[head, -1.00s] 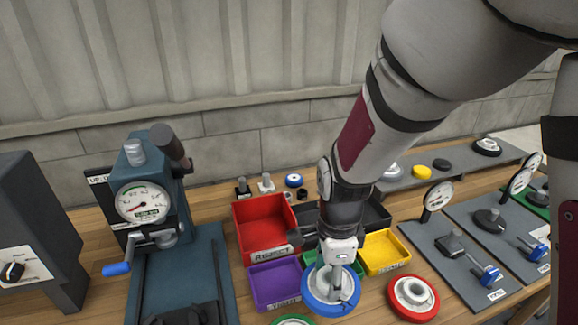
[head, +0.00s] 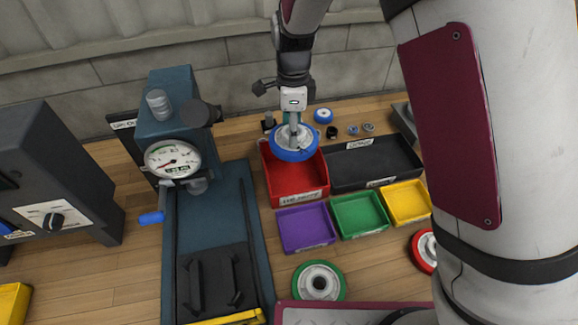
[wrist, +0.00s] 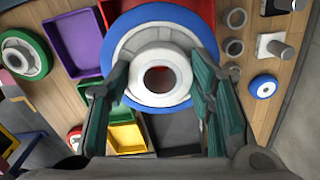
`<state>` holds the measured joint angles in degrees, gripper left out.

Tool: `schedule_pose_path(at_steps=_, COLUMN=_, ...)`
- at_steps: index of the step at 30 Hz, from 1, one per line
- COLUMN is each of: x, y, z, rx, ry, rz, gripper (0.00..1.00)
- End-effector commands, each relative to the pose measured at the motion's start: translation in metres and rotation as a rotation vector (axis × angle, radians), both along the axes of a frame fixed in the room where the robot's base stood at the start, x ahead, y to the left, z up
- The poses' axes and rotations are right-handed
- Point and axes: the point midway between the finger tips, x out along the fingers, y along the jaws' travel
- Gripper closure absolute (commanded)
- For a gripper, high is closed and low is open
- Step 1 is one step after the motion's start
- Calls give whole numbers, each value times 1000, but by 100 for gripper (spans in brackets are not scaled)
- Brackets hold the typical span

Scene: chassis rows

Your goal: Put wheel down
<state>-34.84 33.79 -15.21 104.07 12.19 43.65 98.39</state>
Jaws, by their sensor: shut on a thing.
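My gripper (head: 293,117) is shut on the hub of a blue-rimmed wheel (head: 294,154) with a white-grey face. In the head view the wheel is over the red bin (head: 299,196), labelled reject, covering its back part. In the wrist view the wheel (wrist: 118,55) fills the top middle, with my gripper's green finger pads (wrist: 160,95) on both sides of its white hub. I cannot tell whether the wheel touches the bin.
Purple (head: 305,229), green (head: 360,212) and yellow (head: 405,203) bins stand in front, with a black bin (head: 374,162) right of the red one. A blue press with a dial (head: 172,160) stands left. A green-rimmed wheel (head: 318,283) and a red-rimmed wheel (head: 423,250) lie nearer. Small parts lie behind.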

Motion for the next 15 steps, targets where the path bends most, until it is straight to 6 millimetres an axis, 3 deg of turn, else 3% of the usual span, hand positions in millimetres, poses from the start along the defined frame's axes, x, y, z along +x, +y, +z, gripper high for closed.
schedule_pose_path(at_steps=9, x=-1, y=-1, z=-76, rx=-1, ry=3, rz=-1, gripper=95)
schedule_pose_path(at_steps=15, x=0, y=0, z=-104, rx=0, ry=0, rz=0, gripper=95)
